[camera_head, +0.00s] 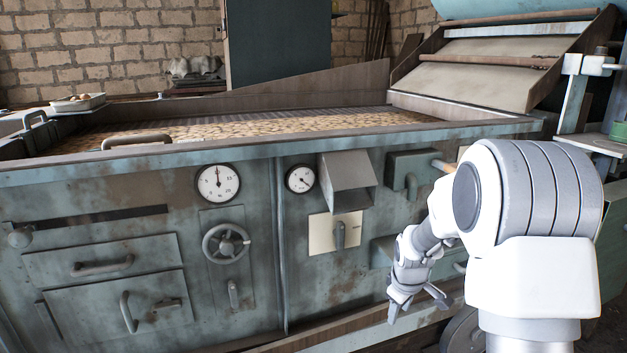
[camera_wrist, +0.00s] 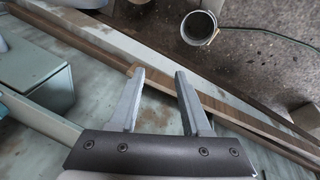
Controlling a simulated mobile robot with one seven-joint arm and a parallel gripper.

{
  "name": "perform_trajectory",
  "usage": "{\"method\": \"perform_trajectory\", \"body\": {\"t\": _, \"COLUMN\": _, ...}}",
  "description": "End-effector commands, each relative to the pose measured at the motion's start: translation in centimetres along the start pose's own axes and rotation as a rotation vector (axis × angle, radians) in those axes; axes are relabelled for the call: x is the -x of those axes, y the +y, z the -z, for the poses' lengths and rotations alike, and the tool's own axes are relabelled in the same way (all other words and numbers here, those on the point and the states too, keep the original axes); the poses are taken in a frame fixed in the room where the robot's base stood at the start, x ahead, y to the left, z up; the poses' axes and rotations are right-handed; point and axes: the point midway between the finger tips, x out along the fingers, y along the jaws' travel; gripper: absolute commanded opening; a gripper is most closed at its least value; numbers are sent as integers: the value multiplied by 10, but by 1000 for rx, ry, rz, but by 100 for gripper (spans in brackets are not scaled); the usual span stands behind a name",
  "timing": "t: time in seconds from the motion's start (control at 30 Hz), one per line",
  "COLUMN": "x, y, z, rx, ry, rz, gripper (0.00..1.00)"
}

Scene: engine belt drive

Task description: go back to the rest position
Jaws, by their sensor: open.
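My gripper (camera_head: 418,300) hangs low in front of the green machine's front panel, at the right of the head view, with its fingers pointing down. The two fingers are spread apart with nothing between them. In the wrist view my gripper (camera_wrist: 156,84) is also open and empty, above a brown and pale rail along the machine's foot. I cannot tell how far the fingertips are from the rail.
The machine (camera_head: 120,235) fills the front, with gauges, a handwheel (camera_head: 226,243), handles and a protruding hood (camera_head: 347,181). A rail (camera_head: 385,335) runs along its foot. In the wrist view a metal bucket (camera_wrist: 199,28) stands on the dirty floor beyond the rail.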

Motion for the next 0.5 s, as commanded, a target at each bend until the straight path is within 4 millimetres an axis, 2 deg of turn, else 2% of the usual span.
{"method": "perform_trajectory", "body": {"t": 0.03, "x": 19, "y": -2, "z": 0, "rx": -23, "ry": 9, "rz": -7, "gripper": 48}}
{"method": "perform_trajectory", "body": {"t": 0.1, "x": 42, "y": -6, "z": -1, "rx": -60, "ry": 18, "rz": -12, "gripper": 48}}
{"method": "perform_trajectory", "body": {"t": 0.5, "x": 157, "y": -45, "z": -28, "rx": -268, "ry": 68, "rz": -28, "gripper": 48}}
